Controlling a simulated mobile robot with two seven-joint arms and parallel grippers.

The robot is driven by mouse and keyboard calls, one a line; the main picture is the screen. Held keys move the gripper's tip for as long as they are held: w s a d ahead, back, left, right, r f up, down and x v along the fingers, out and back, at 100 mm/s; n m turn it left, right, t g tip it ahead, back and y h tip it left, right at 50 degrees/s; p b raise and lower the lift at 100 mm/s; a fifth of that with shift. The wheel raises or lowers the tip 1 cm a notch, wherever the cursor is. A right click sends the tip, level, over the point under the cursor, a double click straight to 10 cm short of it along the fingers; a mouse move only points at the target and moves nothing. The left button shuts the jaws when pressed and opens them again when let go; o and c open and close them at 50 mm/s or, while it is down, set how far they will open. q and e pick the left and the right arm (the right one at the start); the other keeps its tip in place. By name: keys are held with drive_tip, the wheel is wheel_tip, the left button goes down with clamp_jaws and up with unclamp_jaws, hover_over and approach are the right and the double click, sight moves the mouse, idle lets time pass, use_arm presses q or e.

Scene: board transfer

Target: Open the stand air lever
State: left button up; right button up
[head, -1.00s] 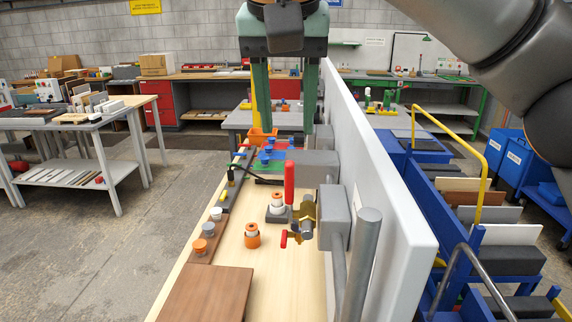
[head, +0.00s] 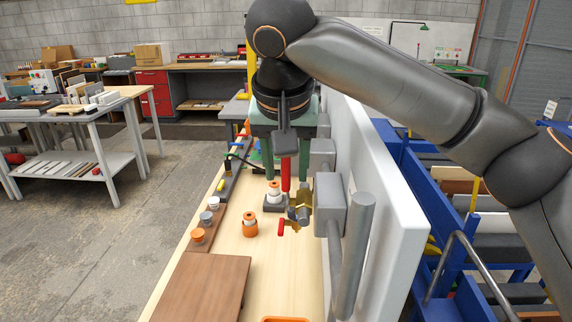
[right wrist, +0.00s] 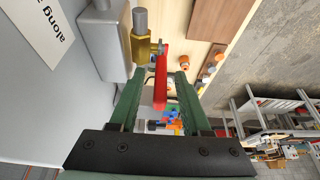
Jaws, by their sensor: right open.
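A long red lever (head: 286,174) stands upright on a brass valve (head: 299,203) beside a grey box (head: 329,192) on the white panel. My right gripper (head: 287,177) is open, with its green fingers on either side of the lever in the head view. In the right wrist view, the red lever (right wrist: 161,82) lies between the two green fingers (right wrist: 160,76), with gaps at both sides; the brass valve (right wrist: 143,48) is beyond the tips. A shorter red handle (head: 282,228) sits lower on the valve. My left gripper is out of view.
The white panel (head: 378,190) runs close along the right of the lever, with a grey cylinder (head: 354,245) nearer. Orange-topped (head: 249,226) and white-topped (head: 274,194) pieces stand on the wooden bench, with a brown board (head: 203,288) in front.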

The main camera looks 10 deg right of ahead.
drive_tip(key=shift+c, duration=0.2)
clamp_jaws()
idle(1.1)
